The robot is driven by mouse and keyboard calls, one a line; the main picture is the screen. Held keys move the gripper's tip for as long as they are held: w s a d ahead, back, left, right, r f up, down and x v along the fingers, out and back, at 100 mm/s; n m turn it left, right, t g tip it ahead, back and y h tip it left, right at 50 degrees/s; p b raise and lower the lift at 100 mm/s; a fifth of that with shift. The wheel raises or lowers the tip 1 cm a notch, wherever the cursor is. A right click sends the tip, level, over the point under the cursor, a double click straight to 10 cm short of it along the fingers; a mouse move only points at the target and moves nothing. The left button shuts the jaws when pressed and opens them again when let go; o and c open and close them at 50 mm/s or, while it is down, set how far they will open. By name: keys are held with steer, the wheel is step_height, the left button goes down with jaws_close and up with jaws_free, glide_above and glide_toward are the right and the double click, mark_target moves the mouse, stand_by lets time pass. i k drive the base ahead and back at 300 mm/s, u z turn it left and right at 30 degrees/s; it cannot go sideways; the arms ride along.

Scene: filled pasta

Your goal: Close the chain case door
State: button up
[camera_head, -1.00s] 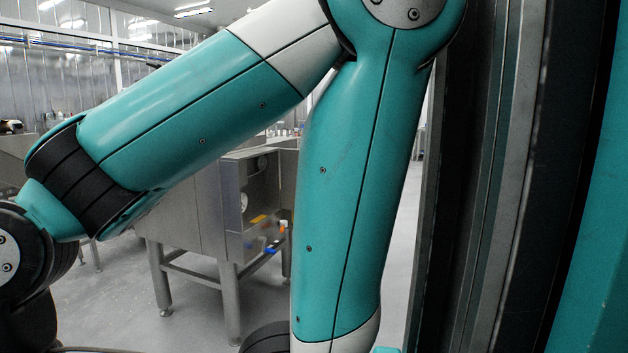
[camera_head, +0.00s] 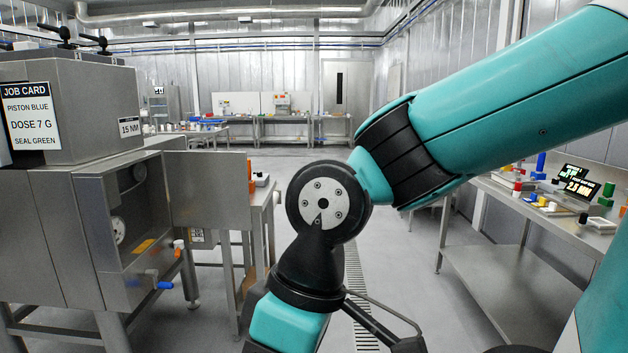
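A steel machine (camera_head: 75,215) stands at the left with an open-fronted case (camera_head: 130,200) in its side. Inside the case I see a pale disc (camera_head: 118,231) and a yellow label (camera_head: 143,246). A flat steel panel (camera_head: 208,190), which looks like the case door, stands swung out to the right of the opening. It has a small orange piece (camera_head: 250,169) on its free edge. My teal arm crosses the right side and bends down at the middle, apart from the panel in the picture. My gripper's fingertips do not show.
A side table (camera_head: 262,205) stands behind the panel. A bench (camera_head: 545,215) with screens and coloured parts is at the right. Orange and blue handles (camera_head: 163,285) stick out low on the machine. The floor (camera_head: 300,165) beyond my arm is clear, with a drain grate.

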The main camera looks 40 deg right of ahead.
mark_target(208, 190)
steer(key=z, duration=1.25)
steer(key=i, duration=5.5)
steer(key=u, duration=3.95)
